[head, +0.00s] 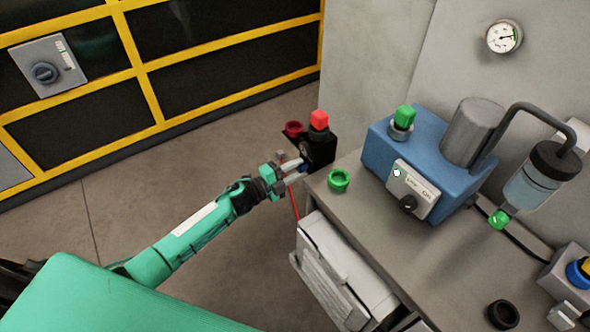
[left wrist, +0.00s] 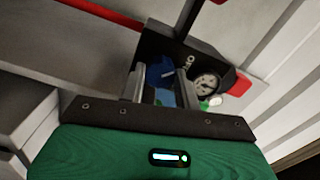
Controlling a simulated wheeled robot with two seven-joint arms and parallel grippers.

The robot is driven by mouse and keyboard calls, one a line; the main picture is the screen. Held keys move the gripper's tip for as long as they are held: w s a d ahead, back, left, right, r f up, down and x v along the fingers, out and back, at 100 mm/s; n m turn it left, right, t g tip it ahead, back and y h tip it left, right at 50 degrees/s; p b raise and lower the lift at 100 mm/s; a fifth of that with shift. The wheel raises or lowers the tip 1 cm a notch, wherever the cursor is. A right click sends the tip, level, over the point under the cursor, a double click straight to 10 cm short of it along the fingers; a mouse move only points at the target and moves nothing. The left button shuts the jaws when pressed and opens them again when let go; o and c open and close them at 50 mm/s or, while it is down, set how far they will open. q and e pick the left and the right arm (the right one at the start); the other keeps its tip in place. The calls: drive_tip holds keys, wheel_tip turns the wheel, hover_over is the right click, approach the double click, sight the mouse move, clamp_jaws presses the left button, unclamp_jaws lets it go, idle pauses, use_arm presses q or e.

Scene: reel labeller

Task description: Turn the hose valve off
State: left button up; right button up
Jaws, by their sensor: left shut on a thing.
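A black unit (head: 322,152) with a red block (head: 319,119) on top stands at the cabinet's far left corner. In the left wrist view the same black unit (left wrist: 148,47) carries white lettering, partly readable, and a round gauge (left wrist: 206,84). A blue handle (left wrist: 157,73), which seems to be the hose valve's, lies between my finger tips. My left gripper (head: 294,167) reaches the near left side of the unit and is shut on this handle; its fingers also show in the left wrist view (left wrist: 163,84). The fingers hide part of the handle, so its exact angle is unclear. My right gripper is out of view.
A grey cabinet top (head: 375,235) holds a green ring (head: 339,180), a blue machine (head: 425,150) with a dial, and a black ring (head: 503,315). A red ring (head: 293,128) sits beside the black unit. Open floor (head: 130,190) lies left, before a yellow-framed barrier (head: 145,70).

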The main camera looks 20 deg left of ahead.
use_arm(q)
drive_tip(key=o, duration=1)
drive_tip(key=shift+s+a+f, duration=0.1)
drive_tip(key=shift+s+a, duration=0.25)
drive_tip(key=shift+s, duration=0.05)
drive_tip(key=shift+b+v, duration=1.3)
drive_tip(key=shift+v, duration=5.1)
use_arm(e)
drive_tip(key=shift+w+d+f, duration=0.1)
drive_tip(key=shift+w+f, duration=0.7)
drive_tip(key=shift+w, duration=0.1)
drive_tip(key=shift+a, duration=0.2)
